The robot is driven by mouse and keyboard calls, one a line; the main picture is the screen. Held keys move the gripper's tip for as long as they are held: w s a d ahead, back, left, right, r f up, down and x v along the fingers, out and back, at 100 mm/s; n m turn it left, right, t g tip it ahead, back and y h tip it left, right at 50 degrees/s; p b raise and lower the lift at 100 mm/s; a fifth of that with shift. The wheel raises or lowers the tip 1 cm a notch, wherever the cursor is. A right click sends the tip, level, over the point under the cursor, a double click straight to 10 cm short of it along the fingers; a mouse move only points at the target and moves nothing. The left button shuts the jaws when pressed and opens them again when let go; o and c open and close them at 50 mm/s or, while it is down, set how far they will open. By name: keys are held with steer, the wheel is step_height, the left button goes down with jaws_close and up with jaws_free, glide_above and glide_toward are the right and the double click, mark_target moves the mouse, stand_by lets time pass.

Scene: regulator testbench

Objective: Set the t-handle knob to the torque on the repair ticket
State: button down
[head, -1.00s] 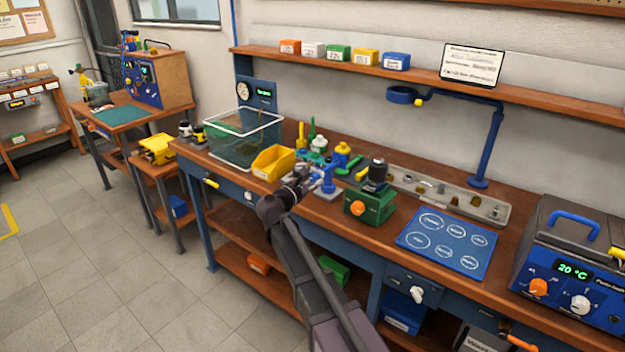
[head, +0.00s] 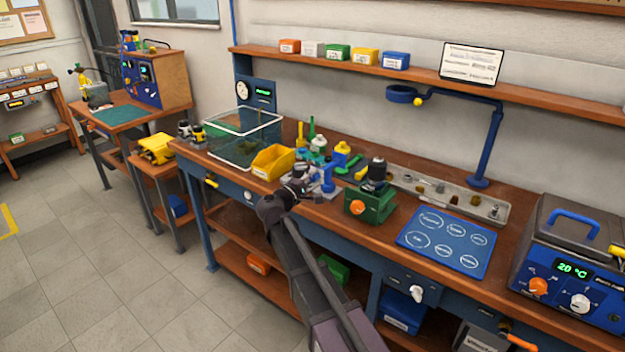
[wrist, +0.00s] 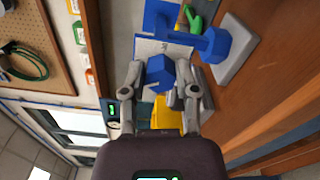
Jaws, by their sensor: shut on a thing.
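My gripper (head: 303,180) is at the front edge of the bench, beside a blue fixture (head: 328,179) on a grey plate. In the wrist view, my gripper (wrist: 160,84) is shut on a blue faceted piece, which looks like the t-handle knob (wrist: 158,71). A finger lies on each side of it. The fingers and arm hide the knob in the head view, and I cannot read its setting. A framed white card (head: 472,63) on the shelf may be the repair ticket. Its print is too small to read.
A yellow bin (head: 272,163) and a clear tub (head: 232,138) stand left of my gripper. A green vise (head: 370,207) with an orange knob stands to the right, then a blue mat (head: 446,240). Several yellow and green fittings crowd behind.

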steer(key=m, duration=0.5)
steer(key=shift+f+m, duration=0.1)
steer(key=shift+m, duration=0.2)
stand_by(0.4)
steer(key=shift+c, duration=1.8)
jaws_free()
steer(key=v, duration=1.2)
steer(key=shift+d, duration=0.15)
